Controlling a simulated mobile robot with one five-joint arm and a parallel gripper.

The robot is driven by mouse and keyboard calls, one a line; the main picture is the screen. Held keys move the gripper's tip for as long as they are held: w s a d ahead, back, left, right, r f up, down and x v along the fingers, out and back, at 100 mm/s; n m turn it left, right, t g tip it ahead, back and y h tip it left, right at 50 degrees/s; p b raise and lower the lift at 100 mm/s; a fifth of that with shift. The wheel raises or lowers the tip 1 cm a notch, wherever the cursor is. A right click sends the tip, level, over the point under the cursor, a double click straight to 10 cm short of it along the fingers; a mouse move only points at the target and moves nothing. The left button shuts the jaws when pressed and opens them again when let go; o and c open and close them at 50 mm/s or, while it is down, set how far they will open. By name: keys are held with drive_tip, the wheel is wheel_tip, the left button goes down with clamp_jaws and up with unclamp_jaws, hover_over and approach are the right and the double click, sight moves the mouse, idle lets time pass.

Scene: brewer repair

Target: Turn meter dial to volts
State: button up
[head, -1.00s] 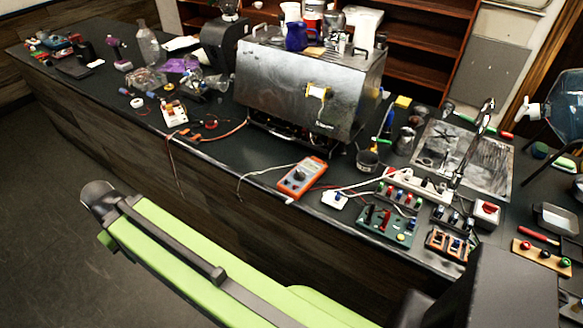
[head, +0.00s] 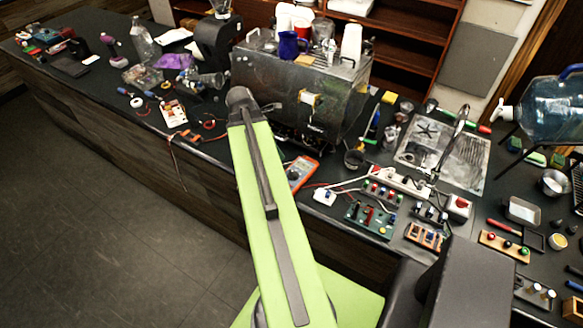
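The orange multimeter (head: 302,172) lies on the dark counter in front of the steel brewer. My green arm now covers its left part, and its dial is too small and partly hidden to read. My arm stretches from the lower middle of the head view up to the counter, with its dark end in front of the brewer's left side. My gripper's fingers do not show; they are hidden behind or beyond the arm's end.
The steel brewer (head: 290,95) stands behind the meter. A sink (head: 445,155) is at the right. Open floor lies left.

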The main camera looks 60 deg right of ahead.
sight(293, 173)
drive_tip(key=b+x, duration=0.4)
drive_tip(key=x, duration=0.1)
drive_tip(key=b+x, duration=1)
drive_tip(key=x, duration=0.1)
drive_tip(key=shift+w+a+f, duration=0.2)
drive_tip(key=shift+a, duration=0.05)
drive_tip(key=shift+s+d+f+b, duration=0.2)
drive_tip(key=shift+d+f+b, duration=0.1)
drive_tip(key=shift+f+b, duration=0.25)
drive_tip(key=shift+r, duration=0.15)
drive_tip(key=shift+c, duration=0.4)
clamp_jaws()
